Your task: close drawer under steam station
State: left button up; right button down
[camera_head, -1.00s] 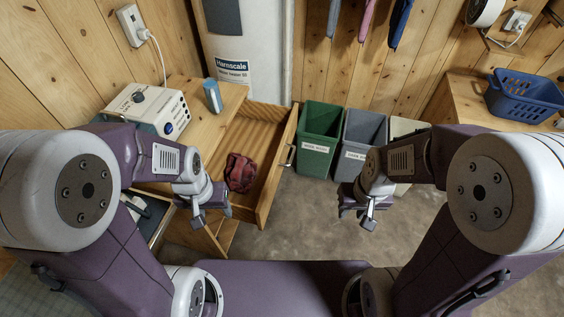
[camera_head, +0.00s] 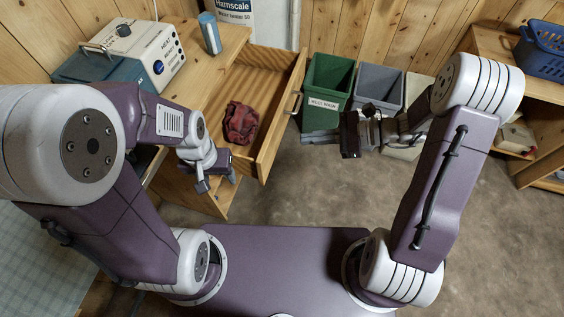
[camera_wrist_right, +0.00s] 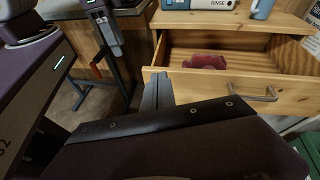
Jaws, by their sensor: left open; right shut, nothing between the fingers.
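The drawer (camera_head: 277,125) under the steam station is pulled well out, with a crumpled dark red cloth (camera_head: 240,122) inside. Its metal handle (camera_head: 293,104) is on the front panel. The steam station (camera_head: 140,55), a white and teal box with knobs, stands on the wooden cabinet. My left gripper (camera_head: 217,181) is open and empty at the near side of the drawer. My right gripper (camera_head: 310,137) is shut and empty, pointing left just outside the drawer front. The right wrist view shows its fingers (camera_wrist_right: 160,90) before the drawer front (camera_wrist_right: 215,88), left of the handle (camera_wrist_right: 256,94); contact cannot be told.
A green bin (camera_head: 327,85) and a grey bin (camera_head: 379,83) stand right of the drawer by the wall. A blue cup-like item (camera_head: 210,33) stands on the cabinet top. A blue basket (camera_head: 543,50) sits on the right shelf. The floor (camera_head: 300,190) before the drawer is clear.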

jog(key=w+d+f+m+t+b, duration=0.1)
jog(key=d+f+m+t+b, duration=0.25)
jog(key=f, duration=0.85)
jog(key=g+b, duration=0.1)
jog(key=b, duration=0.1)
send_near(272, 151)
jog(key=x, duration=0.5)
jog(key=shift+w+a+f, duration=0.15)
jog(key=shift+a+f, duration=0.15)
jog(key=shift+f, duration=0.05)
pick_arm(q)
notch_tip(272, 151, down, 8)
jog(key=shift+f, duration=0.25)
pick_arm(e)
jog(key=shift+w+a, duration=0.15)
jog(key=shift+a, duration=0.25)
pick_arm(q)
jog(key=shift+s, duration=0.1)
